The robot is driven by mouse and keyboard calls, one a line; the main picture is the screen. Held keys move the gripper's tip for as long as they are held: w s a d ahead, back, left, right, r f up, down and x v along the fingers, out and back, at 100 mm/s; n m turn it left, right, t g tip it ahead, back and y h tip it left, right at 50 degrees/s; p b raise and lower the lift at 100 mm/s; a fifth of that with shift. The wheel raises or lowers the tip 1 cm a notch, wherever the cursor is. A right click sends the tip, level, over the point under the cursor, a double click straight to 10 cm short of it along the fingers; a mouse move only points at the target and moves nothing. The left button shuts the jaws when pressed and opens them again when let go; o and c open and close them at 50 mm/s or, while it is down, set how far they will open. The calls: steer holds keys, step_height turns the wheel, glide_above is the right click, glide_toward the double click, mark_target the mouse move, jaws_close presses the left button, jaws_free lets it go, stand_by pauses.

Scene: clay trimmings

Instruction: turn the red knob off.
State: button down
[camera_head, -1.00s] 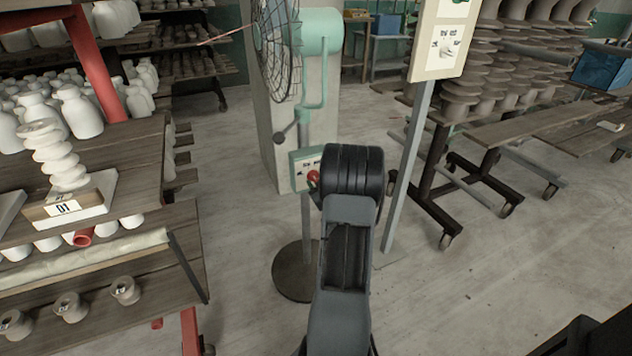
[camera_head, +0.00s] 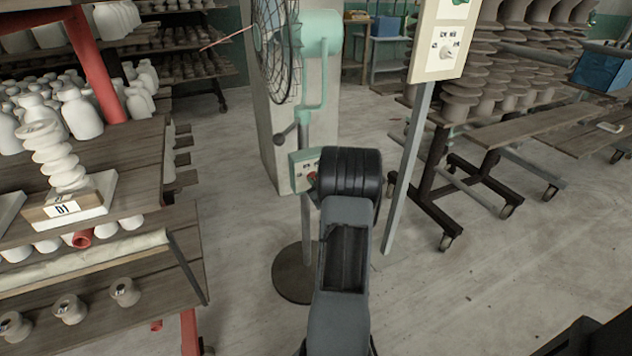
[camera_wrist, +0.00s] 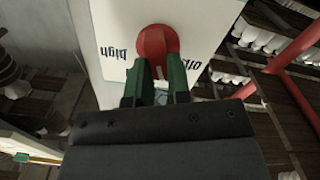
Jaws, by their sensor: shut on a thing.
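The red knob (camera_wrist: 157,40) sits on a pale control panel (camera_wrist: 112,20) with "off" and "high" printed upside down in the wrist view. My gripper (camera_wrist: 160,70) has its two green fingers at the lower part of the knob, shut on it. The fingers hide part of the knob's lower side. In the head view the green control box (camera_head: 297,172) is on the fan's stand, and only a small bit of the red knob (camera_head: 311,176) shows beside my black wrist. My fingers are hidden there.
The pedestal fan (camera_head: 275,45) stands on a round base (camera_head: 292,272) in front of a pale pillar (camera_head: 262,130). A post with a sign (camera_head: 440,40) is close right of my arm. Wooden shelves (camera_head: 140,165) with pottery are at left.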

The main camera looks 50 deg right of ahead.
steer(key=shift+b, duration=0.3)
steer(key=n+b, duration=0.3)
steer(key=b, duration=0.1)
steer(key=n+b, duration=0.3)
steer(key=b, duration=0.1)
steer(key=n+b, duration=0.2)
steer(key=b, duration=0.2)
steer(key=shift+w+a+f+n, duration=0.15)
steer(key=shift+a+f+n, duration=0.15)
steer(key=shift+f+n, duration=0.1)
steer(key=shift+r, duration=0.1)
steer(key=c, duration=1.1)
jaws_free()
steer(key=shift+o, duration=0.2)
